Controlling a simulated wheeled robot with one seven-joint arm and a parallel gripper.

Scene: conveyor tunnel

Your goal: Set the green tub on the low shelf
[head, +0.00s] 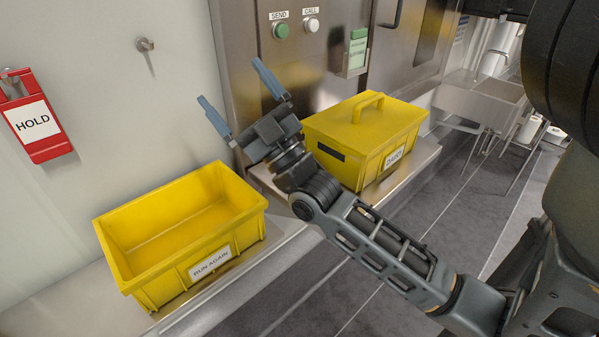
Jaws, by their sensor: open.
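I see no green tub in the head view. My gripper (230,82) is open and empty, its two blue-grey fingers spread and pointing up and left in front of the steel panel. It appears above and between two yellow containers. A low steel ledge (277,240) runs along the wall and bears both containers; I cannot tell whether it is the low shelf.
An open, empty yellow tub (185,270) labelled "RUN AGAIN" stands at left. A lidded yellow box (398,120) with a handle stands right of my gripper. The steel panel (240,50) has SEND and CALL buttons and a green card holder (357,50). A sink (485,98) stands at back right.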

